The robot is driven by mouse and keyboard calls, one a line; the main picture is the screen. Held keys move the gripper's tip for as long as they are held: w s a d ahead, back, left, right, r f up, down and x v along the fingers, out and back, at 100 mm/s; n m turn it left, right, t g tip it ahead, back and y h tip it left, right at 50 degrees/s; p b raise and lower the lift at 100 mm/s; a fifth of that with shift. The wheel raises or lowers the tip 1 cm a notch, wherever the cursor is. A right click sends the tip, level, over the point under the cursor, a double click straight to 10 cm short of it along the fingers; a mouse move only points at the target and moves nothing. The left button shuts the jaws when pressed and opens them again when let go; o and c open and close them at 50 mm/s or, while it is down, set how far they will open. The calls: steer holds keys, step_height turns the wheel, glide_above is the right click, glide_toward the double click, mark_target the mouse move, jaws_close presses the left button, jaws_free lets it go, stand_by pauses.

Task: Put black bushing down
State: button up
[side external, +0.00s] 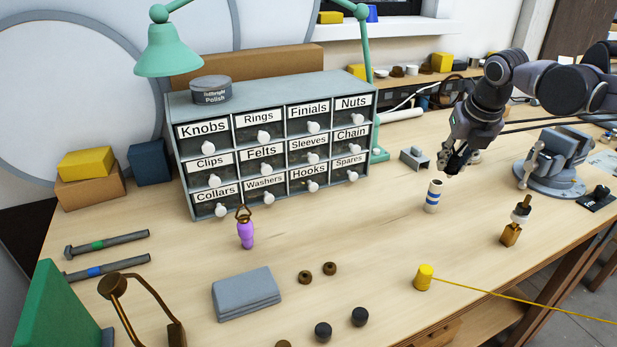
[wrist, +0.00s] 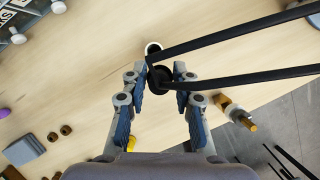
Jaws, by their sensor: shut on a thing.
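My gripper (side external: 453,163) hangs above the right part of the bench in the side view. In the wrist view my gripper (wrist: 161,77) is shut on the black bushing (wrist: 160,83), a small dark round piece between its fingertips. The bushing appears held above the bench.
A brass and black fitting (side external: 512,222) stands to the right, near a vise (side external: 555,160). A grey bracket (side external: 414,158) lies behind the cylinder. A yellow spool (side external: 424,278) and two black knobs (side external: 341,325) are nearer the front. Labelled drawers (side external: 275,140) stand left. Bench left of the cylinder is clear.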

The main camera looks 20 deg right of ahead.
steer(key=shift+n, duration=0.7)
steer(key=w+a+f, duration=0.1)
steer(key=a+f, duration=0.1)
steer(key=a, duration=0.3)
steer(key=w+a+f, duration=0.1)
steer(key=a+f, duration=0.1)
steer(key=a, duration=0.3)
steer(key=w+a+f, duration=0.1)
steer(key=a+f, duration=0.2)
steer(key=a, duration=0.2)
steer(key=shift+w+a, duration=0.1)
steer(key=shift+a, duration=0.05)
steer(key=shift+f, duration=2)
steer(key=shift+f, duration=0.15)
steer(key=o, duration=0.9)
steer(key=shift+o, duration=0.2)
